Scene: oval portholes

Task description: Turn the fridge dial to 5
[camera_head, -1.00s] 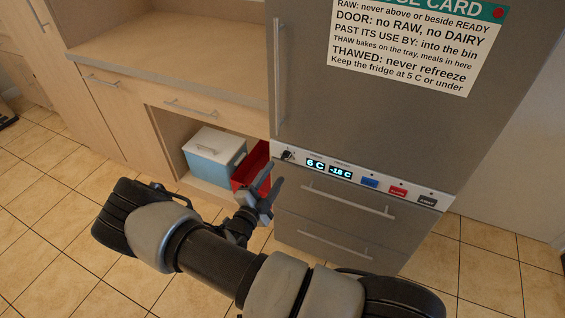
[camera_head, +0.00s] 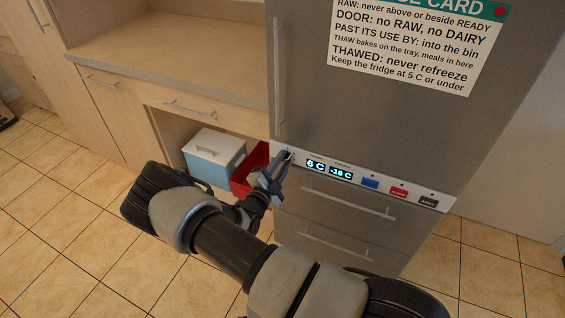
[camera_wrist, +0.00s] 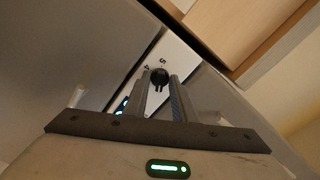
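The fridge (camera_head: 400,110) is grey and has a white control strip (camera_head: 350,171) with a display reading 6 C and -18 C. The dial is a small black knob at the strip's left end; it shows in the wrist view (camera_wrist: 160,76), with small numbers printed around it. In the head view my gripper (camera_head: 285,160) covers most of the dial. In the wrist view my gripper (camera_wrist: 161,85) is open, its two fingers pointing at the dial, one on each side of it. I cannot tell whether they touch it.
Blue, red and dark buttons (camera_head: 398,190) sit along the strip to the right. Drawer handles (camera_head: 348,200) stick out below it. A vertical door handle (camera_head: 280,80) is just above the dial. A blue-white cool box (camera_head: 214,157) and a red bin (camera_head: 247,172) stand in the left alcove.

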